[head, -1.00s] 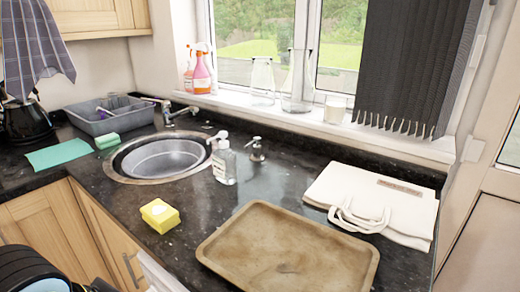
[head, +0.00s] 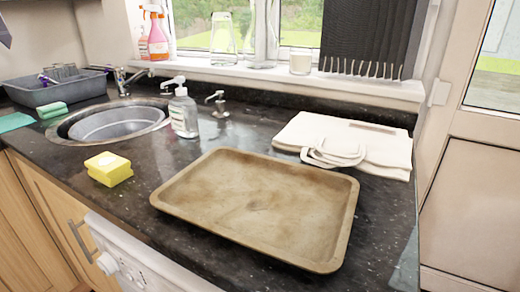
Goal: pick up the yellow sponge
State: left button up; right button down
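A yellow sponge (head: 109,169) lies on the black granite counter (head: 150,212), near its front edge. It sits in front of the sink and just left of a brown tray. Nothing touches it or covers it. Neither of my grippers shows in the head view now.
The wooden tray (head: 258,205) fills the front middle of the counter. A soap bottle (head: 184,112) and a pump dispenser (head: 219,104) stand behind it. A folded white bag (head: 345,143) lies at right. The sink (head: 108,122) and a green sponge (head: 52,110) are at left.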

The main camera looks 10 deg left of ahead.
aim_at(109, 170)
jog(key=u, duration=1.35)
jog(key=i+j, duration=0.1)
jog(key=j+z, duration=0.05)
jog(key=j, duration=0.05)
